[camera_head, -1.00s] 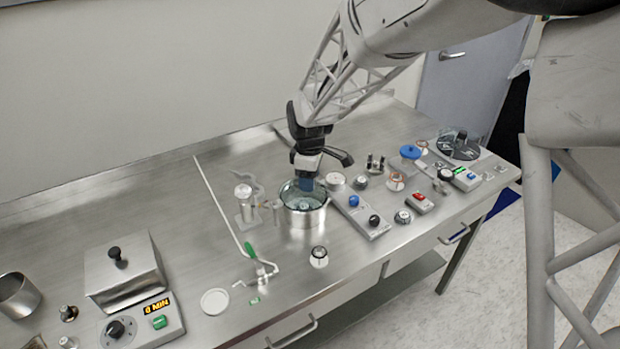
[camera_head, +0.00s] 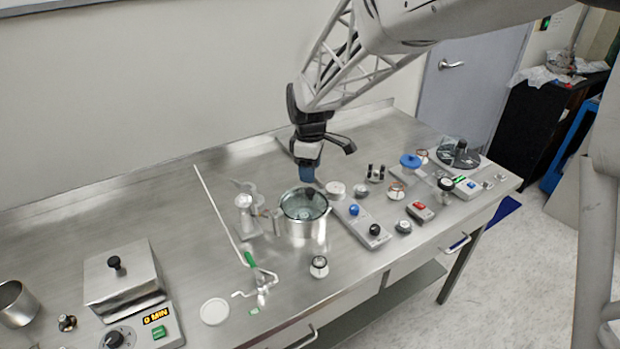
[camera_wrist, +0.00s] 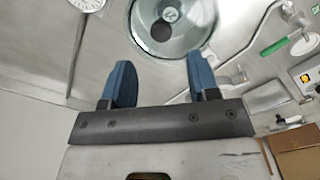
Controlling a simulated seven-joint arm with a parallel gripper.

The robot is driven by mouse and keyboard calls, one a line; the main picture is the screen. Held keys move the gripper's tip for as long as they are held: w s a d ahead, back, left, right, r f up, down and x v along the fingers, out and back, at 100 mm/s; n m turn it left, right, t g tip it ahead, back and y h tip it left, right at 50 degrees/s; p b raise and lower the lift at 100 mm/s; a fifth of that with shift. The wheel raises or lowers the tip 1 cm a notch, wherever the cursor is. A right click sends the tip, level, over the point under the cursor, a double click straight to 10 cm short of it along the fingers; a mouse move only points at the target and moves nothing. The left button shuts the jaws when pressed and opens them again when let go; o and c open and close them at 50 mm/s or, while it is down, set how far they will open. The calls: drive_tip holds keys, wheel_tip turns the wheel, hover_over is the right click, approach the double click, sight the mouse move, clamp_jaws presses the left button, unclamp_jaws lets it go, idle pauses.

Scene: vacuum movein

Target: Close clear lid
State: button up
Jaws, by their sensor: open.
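A steel round chamber (camera_head: 302,229) stands near the middle of the bench. The round clear lid (camera_head: 304,204) lies across its top, and a dark round spot shows within it. In the wrist view the clear lid (camera_wrist: 178,22) shows inside the chamber's pale rim, beyond the fingertips, with its upper part cut off. I cannot tell whether it is fully seated. My gripper (camera_head: 308,172) is above and just behind the chamber, pointing down. In the wrist view my gripper (camera_wrist: 160,68) has its two blue fingers apart with nothing between them.
A white gauge (camera_head: 336,188) is close behind. A lidded steel box (camera_head: 122,275) is farther left.

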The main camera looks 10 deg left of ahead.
drive_tip(key=shift+r, duration=0.75)
drive_tip(key=shift+d, duration=0.15)
drive_tip(key=s+d+r+m, duration=0.3)
drive_tip(key=s+d, duration=0.1)
drive_tip(key=d, duration=0.3)
drive_tip(key=s+d+r+m+t, duration=0.1)
drive_tip(key=s+d+r+m, duration=0.25)
drive_tip(key=d, duration=0.35)
drive_tip(key=s+d+r+m, duration=0.2)
drive_tip(key=s+d, duration=0.2)
drive_tip(key=d, duration=0.4)
drive_tip(key=s+d+m, duration=0.5)
drive_tip(key=s+d, duration=0.1)
drive_tip(key=s, duration=0.4)
drive_tip(key=s+d+m+t, duration=0.1)
drive_tip(key=s+d+m, duration=0.4)
drive_tip(key=s, duration=0.5)
drive_tip(key=d, duration=0.2)
drive_tip(key=shift+d+f+t, duration=0.3)
drive_tip(key=shift+f, duration=0.1)
drive_tip(key=shift+o, duration=0.2)
